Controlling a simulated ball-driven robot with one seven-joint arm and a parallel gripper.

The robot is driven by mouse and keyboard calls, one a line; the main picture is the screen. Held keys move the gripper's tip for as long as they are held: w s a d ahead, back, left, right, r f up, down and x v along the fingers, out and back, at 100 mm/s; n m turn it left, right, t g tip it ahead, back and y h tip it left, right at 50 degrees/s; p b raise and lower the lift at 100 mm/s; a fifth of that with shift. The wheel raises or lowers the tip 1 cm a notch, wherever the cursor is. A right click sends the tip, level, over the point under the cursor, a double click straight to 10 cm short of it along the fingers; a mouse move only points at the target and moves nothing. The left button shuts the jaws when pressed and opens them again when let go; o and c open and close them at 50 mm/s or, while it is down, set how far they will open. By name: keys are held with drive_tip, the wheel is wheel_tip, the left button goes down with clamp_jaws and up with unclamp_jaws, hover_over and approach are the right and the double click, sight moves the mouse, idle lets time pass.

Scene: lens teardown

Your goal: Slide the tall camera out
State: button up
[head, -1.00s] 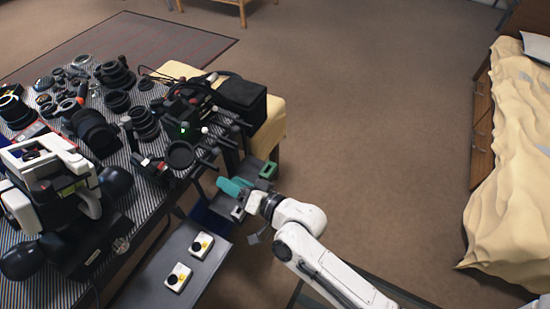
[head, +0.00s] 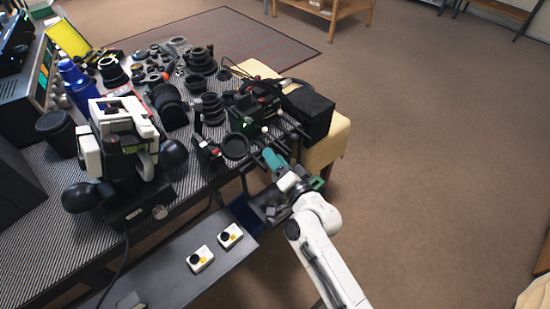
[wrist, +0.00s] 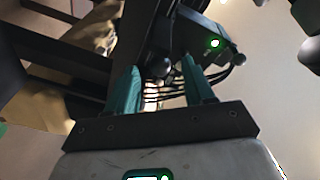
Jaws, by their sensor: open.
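My gripper (head: 273,160) has teal fingers and is open beside the right front edge of the table. It sits just below a dark camera rig (head: 262,98) with rods, knobs and a small green light. In the wrist view my gripper (wrist: 160,68) points toward a dark body with a green light (wrist: 200,36) and several cables. Nothing is visibly held between the fingers. I cannot tell for sure which camera the task calls tall; this rig is the one nearest the gripper. Its lower parts are partly hidden.
The striped table (head: 45,250) is crowded with lenses and parts. A white and black device (head: 122,150) stands at its left.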

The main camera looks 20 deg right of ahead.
drive_tip(key=shift+w, duration=0.4)
clamp_jaws()
idle(0.4)
